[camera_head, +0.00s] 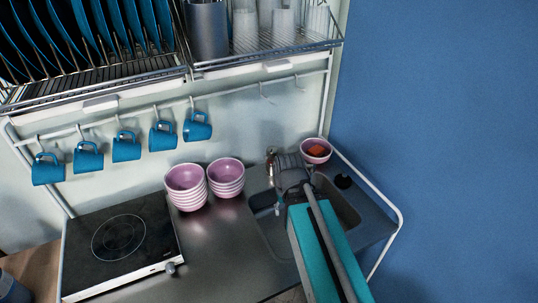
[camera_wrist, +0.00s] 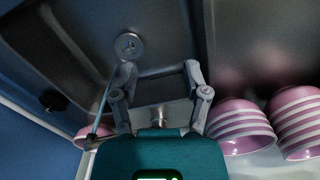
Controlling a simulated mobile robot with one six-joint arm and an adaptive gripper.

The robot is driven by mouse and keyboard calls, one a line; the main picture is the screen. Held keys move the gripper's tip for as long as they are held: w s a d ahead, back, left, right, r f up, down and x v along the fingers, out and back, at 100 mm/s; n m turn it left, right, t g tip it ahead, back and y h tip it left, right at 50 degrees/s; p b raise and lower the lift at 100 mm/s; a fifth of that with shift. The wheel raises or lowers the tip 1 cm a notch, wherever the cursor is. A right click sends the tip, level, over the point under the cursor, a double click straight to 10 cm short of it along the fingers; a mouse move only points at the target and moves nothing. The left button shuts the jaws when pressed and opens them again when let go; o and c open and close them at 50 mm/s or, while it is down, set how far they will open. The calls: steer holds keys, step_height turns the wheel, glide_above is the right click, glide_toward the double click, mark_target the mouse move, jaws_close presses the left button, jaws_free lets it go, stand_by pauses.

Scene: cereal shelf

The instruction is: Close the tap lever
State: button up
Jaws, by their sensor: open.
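The sink (camera_head: 347,212) is a dark metal basin set in the counter, and its round drain (camera_wrist: 129,45) shows in the wrist view. My gripper (camera_wrist: 158,68) is over the basin with its two fingers spread apart and nothing between the tips. A thin grey rod (camera_wrist: 104,98), which looks like part of the tap, runs beside and partly behind the left finger. I cannot tell whether they touch. In the head view, a small coppery piece (camera_head: 270,162) stands behind the sink by my wrist. My arm hides much of the tap, and the lever cannot be made out clearly.
Two stacks of pink bowls (camera_head: 186,186) (camera_head: 226,177) stand left of the sink. Another pink bowl (camera_head: 315,151) with something orange inside sits behind it. A black round piece (camera_head: 343,181) is at the right. Blue mugs (camera_head: 126,146) hang above the hob (camera_head: 119,238).

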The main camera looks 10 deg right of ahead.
steer(key=shift+w+r, duration=0.25)
steer(key=shift+w, duration=0.05)
steer(key=c, duration=0.4)
steer(key=shift+w+r+m+p, duration=0.4)
steer(key=shift+w+r+p, duration=0.5)
steer(key=shift+w+p, duration=0.25)
jaws_close()
steer(key=w+r+m+t+p, duration=0.1)
steer(key=w+r+m+p, duration=0.1)
steer(key=w+r+p, duration=0.4)
steer(key=w+r+m+t+p, duration=0.1)
steer(key=w+r+m+p, duration=0.2)
steer(key=w, duration=0.9)
step_height(320, 180, up, 4)
steer(key=p, duration=0.3)
steer(key=shift+w+f+m+t+y, duration=0.15)
steer(key=shift+w+m+t+y, duration=0.15)
steer(key=shift+w, duration=0.05)
